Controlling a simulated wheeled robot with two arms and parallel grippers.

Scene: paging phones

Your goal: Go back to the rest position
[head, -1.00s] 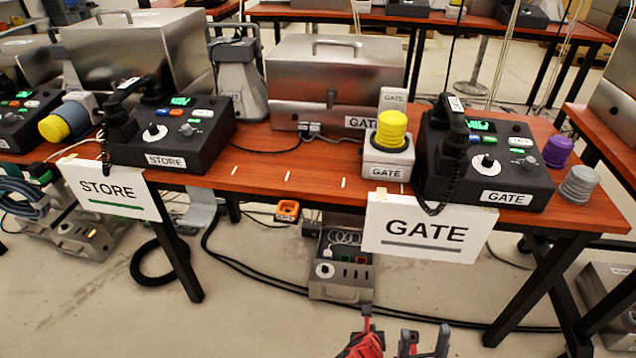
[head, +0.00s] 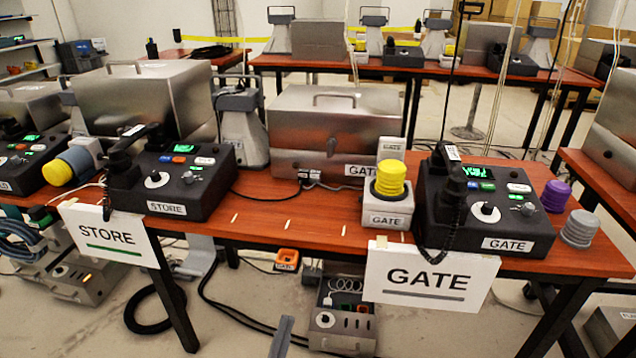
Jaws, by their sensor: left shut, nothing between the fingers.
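The GATE phone station (head: 483,210) stands on the right of the red-brown table, with its black handset (head: 452,190) upright at its left side and a lit green display. The STORE phone station (head: 175,180) stands further left, its black handset (head: 125,175) at its left side. Only a grey tip of my left gripper (head: 281,338) shows at the bottom edge, in front of the table and apart from everything on it. It is shut and empty. The rest of it is out of frame. My right gripper is not in view.
A yellow stacked knob on a grey GATE box (head: 388,206) stands beside the GATE station. Purple (head: 556,196) and grey (head: 580,229) stacks stand at its right. GATE (head: 428,275) and STORE (head: 105,235) signs hang at the front edge. A grey case (head: 341,330) sits below the table.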

